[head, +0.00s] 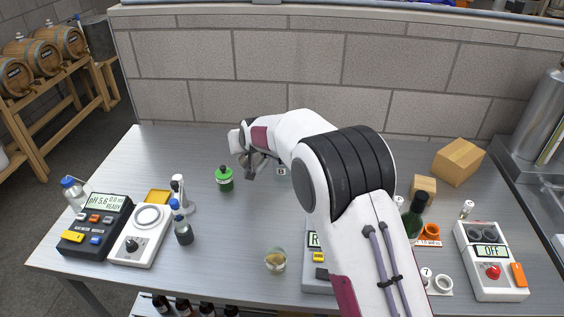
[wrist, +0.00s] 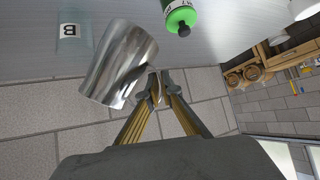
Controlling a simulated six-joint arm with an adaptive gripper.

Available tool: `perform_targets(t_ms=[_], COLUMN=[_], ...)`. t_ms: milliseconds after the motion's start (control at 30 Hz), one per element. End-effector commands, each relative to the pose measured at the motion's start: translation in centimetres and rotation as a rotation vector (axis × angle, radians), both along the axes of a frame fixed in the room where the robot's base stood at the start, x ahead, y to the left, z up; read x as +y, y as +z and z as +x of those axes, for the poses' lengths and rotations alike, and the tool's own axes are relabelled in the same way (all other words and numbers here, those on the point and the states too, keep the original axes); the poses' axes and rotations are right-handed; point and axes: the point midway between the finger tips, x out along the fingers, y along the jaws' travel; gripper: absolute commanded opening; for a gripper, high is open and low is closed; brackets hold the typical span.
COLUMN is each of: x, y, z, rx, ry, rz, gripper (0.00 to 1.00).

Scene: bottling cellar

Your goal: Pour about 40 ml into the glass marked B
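The glass marked B (head: 281,175) stands on the bench, partly hidden by my arm in the head view. It also shows at the upper left of the wrist view (wrist: 72,42) and looks clear and empty. A shiny metal cup (wrist: 118,65) appears tilted in the wrist view, between glass B and my gripper (wrist: 159,82). My fingertips are close together at the cup's side, seemingly on its handle; the contact is small in view. The cup's contents are hidden. In the head view my gripper (head: 257,163) is left of glass B, and the cup cannot be made out.
A green bottle (head: 225,179) stands left of my gripper. A small glass with pale amber contents (head: 275,261) is nearer the front. A pH meter (head: 96,223) and a stirrer (head: 140,237) stand left; a dark green bottle (head: 413,217) and a device reading OFF (head: 490,262) stand right.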

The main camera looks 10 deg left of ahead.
Motion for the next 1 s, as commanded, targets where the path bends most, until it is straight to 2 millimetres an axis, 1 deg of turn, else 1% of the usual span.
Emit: perform_targets(t_ms=[500, 767, 933, 1000], x=[-0.9, -1.7, -2.6, -2.6], y=[0.1, 2.0, 3.6, 3.8], z=[0.5, 1.0, 1.4, 1.3], rx=[0.056, 0.112, 0.170, 0.181], ry=[-0.006, -0.006, -0.007, -0.005], rz=[0.130, 0.276, 0.418, 0.439], gripper=[0.00, 0.00, 0.00, 0.00])
